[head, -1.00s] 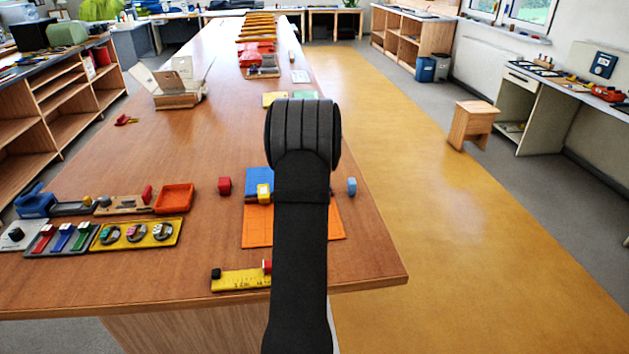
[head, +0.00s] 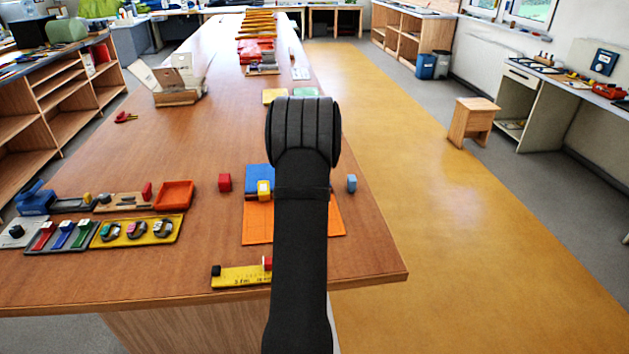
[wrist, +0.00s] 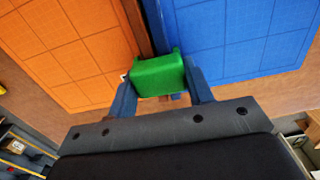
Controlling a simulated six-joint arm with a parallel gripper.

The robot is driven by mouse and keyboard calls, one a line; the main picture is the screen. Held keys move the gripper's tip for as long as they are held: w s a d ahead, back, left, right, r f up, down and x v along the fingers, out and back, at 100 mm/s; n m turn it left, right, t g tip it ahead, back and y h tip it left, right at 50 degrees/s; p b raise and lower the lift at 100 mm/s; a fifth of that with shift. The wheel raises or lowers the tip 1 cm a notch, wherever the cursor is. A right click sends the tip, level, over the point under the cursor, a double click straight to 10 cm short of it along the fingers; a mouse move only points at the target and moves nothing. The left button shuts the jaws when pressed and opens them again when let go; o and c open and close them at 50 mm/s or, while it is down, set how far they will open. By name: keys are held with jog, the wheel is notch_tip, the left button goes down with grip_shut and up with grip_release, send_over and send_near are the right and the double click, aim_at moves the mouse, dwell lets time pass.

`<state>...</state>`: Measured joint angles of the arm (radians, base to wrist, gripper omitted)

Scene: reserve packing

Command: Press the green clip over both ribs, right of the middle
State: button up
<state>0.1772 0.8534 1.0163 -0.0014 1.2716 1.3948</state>
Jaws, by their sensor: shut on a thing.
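My gripper (wrist: 160,88) is shut on the green clip (wrist: 158,72), which sits between its two blue fingers in the wrist view. Beyond the clip, an orange panel (wrist: 60,50) lies to the left and a blue panel (wrist: 235,40) to the right, with a narrow brown strip between them. The clip covers part of this seam; I cannot tell whether it touches the ribs. In the head view, the blue panel (head: 257,176) lies behind the orange panel (head: 257,225).
A yellow ruler (head: 240,277) lies near the front edge.

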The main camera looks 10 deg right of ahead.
jog(key=o, duration=0.9)
jog(key=shift+f, duration=0.1)
notch_tip(320, 180, up, 18)
jog(key=shift+f, duration=0.25)
